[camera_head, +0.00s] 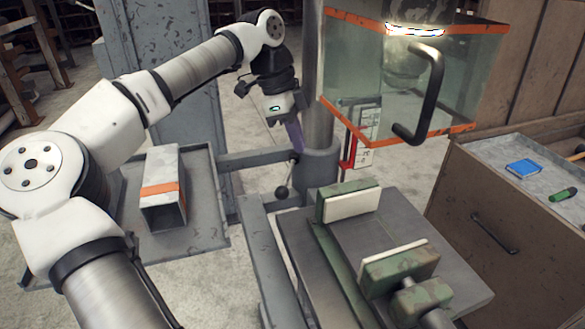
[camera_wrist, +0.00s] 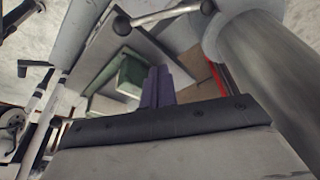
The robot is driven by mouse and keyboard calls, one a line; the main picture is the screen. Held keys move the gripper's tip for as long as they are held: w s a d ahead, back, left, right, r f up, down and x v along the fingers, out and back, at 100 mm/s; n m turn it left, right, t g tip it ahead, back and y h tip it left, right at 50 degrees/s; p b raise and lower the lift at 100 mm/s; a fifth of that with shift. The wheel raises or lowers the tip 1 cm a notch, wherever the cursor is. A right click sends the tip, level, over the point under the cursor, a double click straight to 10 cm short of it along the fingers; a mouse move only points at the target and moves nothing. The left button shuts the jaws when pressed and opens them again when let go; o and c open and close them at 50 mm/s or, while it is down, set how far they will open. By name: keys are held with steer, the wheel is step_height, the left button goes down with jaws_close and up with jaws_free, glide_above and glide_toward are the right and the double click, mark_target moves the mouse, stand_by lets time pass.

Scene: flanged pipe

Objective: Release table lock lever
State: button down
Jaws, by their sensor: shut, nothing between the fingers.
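The table lock lever (camera_head: 289,176) is a thin rod with a dark ball knob, beside the collar at the foot of the grey column. Its knob hangs down and to the left in the head view. In the wrist view the lever (camera_wrist: 165,14) crosses the top, with its knob at the left end. My gripper (camera_head: 297,143) has purple fingers pointing down, just above the lever's upper end in the head view. In the wrist view its fingers (camera_wrist: 158,86) are together and empty, with the lever beyond them. I cannot tell whether they touch the lever.
The column (camera_head: 318,95) stands right beside my gripper. A clear guard (camera_head: 455,85) with orange edges and a black handle is to the right. A green vise (camera_head: 345,200) sits on the table below. A square metal tube (camera_head: 162,190) lies on a tray at left.

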mark_target(288, 176)
step_height(288, 176, down, 9)
steer(key=p, duration=0.2)
steer(key=shift+a+r, duration=0.15)
steer(key=shift+a, duration=0.25)
stand_by(0.3)
steer(key=shift+w, duration=0.1)
